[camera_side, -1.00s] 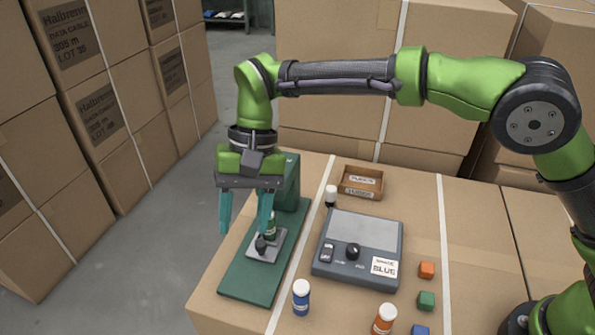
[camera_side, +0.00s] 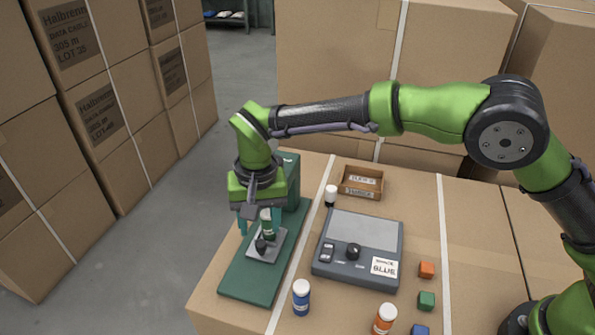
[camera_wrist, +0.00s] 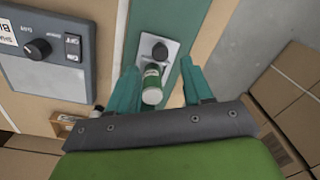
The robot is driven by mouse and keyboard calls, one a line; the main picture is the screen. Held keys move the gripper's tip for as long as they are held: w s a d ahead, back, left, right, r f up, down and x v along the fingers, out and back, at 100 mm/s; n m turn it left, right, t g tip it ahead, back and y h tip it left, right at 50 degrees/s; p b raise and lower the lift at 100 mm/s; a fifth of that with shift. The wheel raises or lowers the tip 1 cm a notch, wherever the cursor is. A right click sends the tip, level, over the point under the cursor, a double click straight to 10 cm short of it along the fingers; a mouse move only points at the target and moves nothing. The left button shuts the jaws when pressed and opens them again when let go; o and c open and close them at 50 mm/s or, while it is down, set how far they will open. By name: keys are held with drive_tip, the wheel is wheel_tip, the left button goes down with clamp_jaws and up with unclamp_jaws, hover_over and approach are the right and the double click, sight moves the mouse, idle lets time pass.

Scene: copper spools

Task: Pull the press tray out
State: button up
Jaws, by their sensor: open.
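The press (camera_side: 238,283) is a dark green base with a column at its back, on the cardboard-box surface. Its grey metal tray (camera_side: 259,254) lies on the base and carries a black knob (camera_side: 261,244) at its front. The tray (camera_wrist: 172,65) and knob (camera_wrist: 160,52) also show in the wrist view. A small green cylinder with a pale end (camera_wrist: 152,85) stands on the tray behind the knob. My gripper (camera_side: 259,228) is open above the tray, with one teal finger on each side of the cylinder. In the wrist view, the knob lies beyond my fingertips (camera_wrist: 160,75).
A grey device (camera_side: 358,250) with a knob and a label reading BLUE stands to the right. A blue bottle (camera_side: 301,298), an orange bottle (camera_side: 384,319) and coloured cubes (camera_side: 426,300) are near the front. A wooden box (camera_side: 361,183) and a small white-topped bottle (camera_side: 331,195) are behind.

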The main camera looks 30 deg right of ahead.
sight(261, 243)
wheel_tip(261, 243, down, 5)
drive_tip(key=shift+a+f, duration=0.1)
drive_tip(key=shift+f, duration=0.05)
clamp_jaws()
idle(0.4)
